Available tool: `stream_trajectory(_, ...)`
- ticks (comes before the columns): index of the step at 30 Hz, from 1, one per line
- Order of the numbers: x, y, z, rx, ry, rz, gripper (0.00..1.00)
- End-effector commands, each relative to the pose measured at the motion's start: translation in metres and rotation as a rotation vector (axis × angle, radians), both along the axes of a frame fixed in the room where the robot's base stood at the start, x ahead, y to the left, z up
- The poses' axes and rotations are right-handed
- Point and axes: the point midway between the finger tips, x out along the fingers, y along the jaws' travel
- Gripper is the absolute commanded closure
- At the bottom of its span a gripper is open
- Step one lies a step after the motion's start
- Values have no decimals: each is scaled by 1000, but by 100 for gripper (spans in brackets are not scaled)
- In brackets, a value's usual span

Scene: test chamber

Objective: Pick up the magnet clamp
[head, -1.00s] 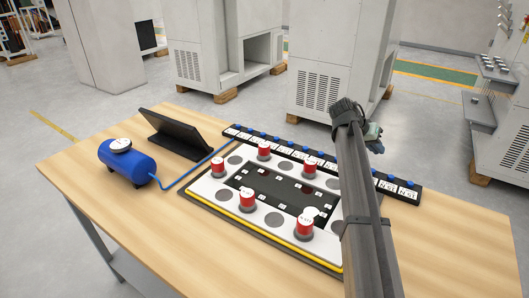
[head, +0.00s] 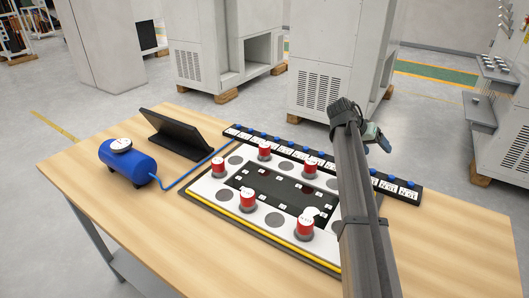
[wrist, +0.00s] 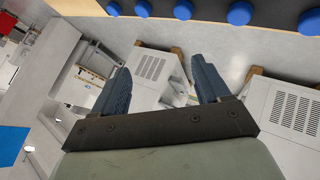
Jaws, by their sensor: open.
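Several red cylinders with white tops, which look like magnet clamps, stand upright on a white plate with grey round spots (head: 203,188). One red cylinder (head: 246,199) is at the front left, one (head: 305,230) at the front right, and others are at the back, such as this one (head: 310,168). I cannot tell which is the one named. My gripper (head: 378,138) is raised at the right, beyond the table, apart from all of them. In the wrist view its two dark blue fingers (wrist: 163,90) are spread with nothing between them.
A blue tank (head: 128,162) with a gauge and hose is at the left of the table. A black tablet (head: 172,132) stands behind it. A black strip with blue buttons (head: 399,188) runs along the plate's far side. Bare table (head: 150,225) lies at the front left.

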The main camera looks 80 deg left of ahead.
Motion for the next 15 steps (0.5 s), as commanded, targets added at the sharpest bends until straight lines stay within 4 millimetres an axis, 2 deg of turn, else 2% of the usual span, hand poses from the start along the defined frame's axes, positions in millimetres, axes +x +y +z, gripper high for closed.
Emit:
stream_trajectory(5,-42,20,13,13,-4,49,24)
stream_trajectory(15,-130,63,54,66,21,150,24)
